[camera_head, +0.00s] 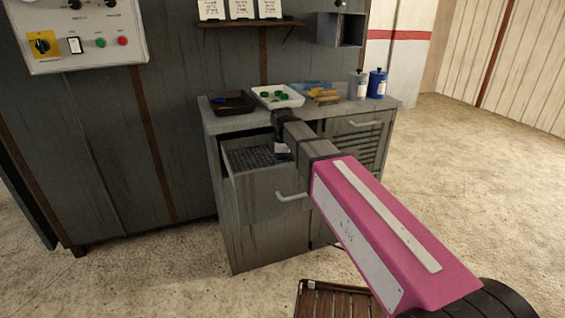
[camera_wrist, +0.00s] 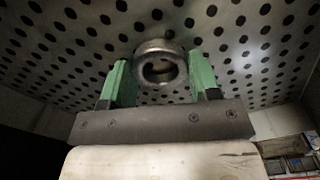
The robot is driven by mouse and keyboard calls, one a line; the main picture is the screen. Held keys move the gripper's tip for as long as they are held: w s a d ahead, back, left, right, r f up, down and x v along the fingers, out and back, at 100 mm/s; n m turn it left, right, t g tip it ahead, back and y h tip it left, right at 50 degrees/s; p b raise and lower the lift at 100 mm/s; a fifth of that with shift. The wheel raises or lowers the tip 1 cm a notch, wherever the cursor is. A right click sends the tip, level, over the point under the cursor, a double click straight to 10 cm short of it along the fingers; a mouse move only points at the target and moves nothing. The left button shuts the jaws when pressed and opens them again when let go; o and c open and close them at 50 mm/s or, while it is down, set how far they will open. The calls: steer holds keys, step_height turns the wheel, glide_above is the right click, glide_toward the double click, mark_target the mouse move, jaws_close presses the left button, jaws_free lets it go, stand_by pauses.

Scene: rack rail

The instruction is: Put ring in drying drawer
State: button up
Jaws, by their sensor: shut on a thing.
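The drying drawer (camera_head: 262,197) is pulled open at the left of the grey cabinet and has a perforated floor (camera_wrist: 240,50). My gripper (camera_head: 282,152) reaches down over the open drawer. In the wrist view, my gripper (camera_wrist: 160,70) has green fingers shut on a metal ring (camera_wrist: 159,63), with the ring's hole facing the camera. The perforated drawer floor fills the background behind the ring. I cannot tell how far the ring is from that floor. In the head view the ring is hidden by my arm.
On the cabinet top (camera_head: 212,120) stand a black tray (camera_head: 233,103), a white tray (camera_head: 291,99) with green items, and two bottles, one grey (camera_head: 358,86) and one blue (camera_head: 377,84). The drawer handle (camera_head: 291,197) sticks out in front. A slatted wooden crate (camera_head: 335,302) is on the floor.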

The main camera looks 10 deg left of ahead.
steer(key=shift+f, duration=0.15)
steer(key=o, duration=0.9)
steer(key=shift+o, duration=0.2)
step_height(320, 180, up, 12)
steer(key=shift+r, duration=0.2)
